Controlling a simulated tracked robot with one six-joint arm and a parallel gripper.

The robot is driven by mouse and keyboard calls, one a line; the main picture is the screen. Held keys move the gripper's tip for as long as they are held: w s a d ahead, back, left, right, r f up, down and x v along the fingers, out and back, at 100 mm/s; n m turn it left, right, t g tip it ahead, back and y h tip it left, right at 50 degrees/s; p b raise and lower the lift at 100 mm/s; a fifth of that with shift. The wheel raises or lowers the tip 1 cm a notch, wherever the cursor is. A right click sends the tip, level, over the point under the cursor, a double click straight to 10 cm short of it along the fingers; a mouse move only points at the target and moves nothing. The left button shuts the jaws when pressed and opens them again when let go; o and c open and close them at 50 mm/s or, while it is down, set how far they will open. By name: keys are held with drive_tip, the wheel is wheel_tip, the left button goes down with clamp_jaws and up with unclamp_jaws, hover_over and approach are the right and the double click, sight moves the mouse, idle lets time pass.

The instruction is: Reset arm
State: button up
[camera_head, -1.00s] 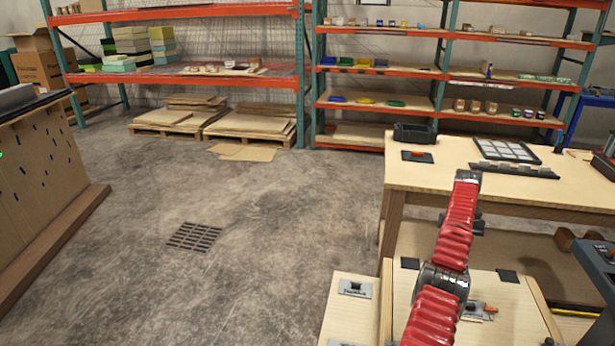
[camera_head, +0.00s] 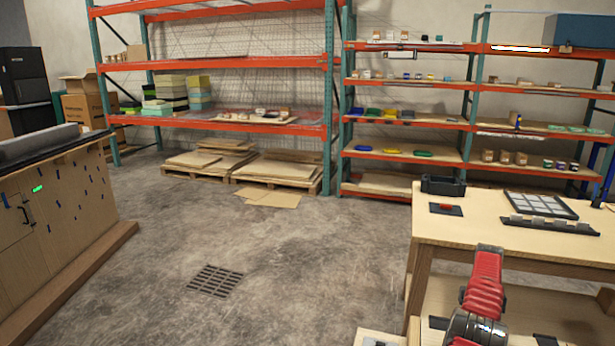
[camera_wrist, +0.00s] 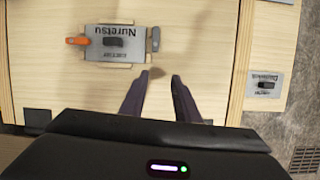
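My gripper (camera_wrist: 160,82) shows in the wrist view as two dark fingers with a gap between them. It is open, with nothing between the fingers. It hangs over a pale wooden panel (camera_wrist: 45,70). A grey plate labelled "Nuretsu" (camera_wrist: 122,45) lies on the panel just beyond the fingertips, with a dark switch and an orange-tipped part at its left. My red-sleeved arm (camera_head: 484,285) shows at the lower right of the head view; the gripper is hidden there.
A second labelled plate (camera_wrist: 263,86) lies right of the panel. In the head view, a wooden table (camera_head: 500,225) with a black bin (camera_head: 443,186) stands behind my arm. A wooden cabinet (camera_head: 70,205) stands at left. Open floor (camera_head: 290,270) with a drain grate (camera_head: 215,281) lies between.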

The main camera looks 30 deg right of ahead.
drive_tip(key=w+a+r+n+t+h, duration=0.1)
drive_tip(key=w+a+r, duration=0.45)
drive_tip(key=a, duration=0.35)
drive_tip(key=w+a+r+n+h, duration=0.1)
drive_tip(key=w+a+r, duration=0.5)
drive_tip(key=a, duration=0.4)
drive_tip(key=w+a+r+n+t+h, duration=0.1)
drive_tip(key=w+a+r, duration=0.4)
drive_tip(key=a+r, duration=0.3)
drive_tip(key=s+a+r+n+t, duration=0.2)
drive_tip(key=s+a+r, duration=0.1)
drive_tip(key=a, duration=1)
drive_tip(key=s+a+r+n+t, duration=0.2)
drive_tip(key=s+a, duration=0.4)
drive_tip(key=a, duration=0.8)
drive_tip(key=s+a+r+n+t, duration=0.2)
drive_tip(key=s+a+r+n, duration=0.2)
drive_tip(key=a, duration=0.9)
drive_tip(key=shift+s+a+r, duration=0.35)
drive_tip(key=shift+s+r, duration=0.2)
drive_tip(key=shift+r, duration=0.4)
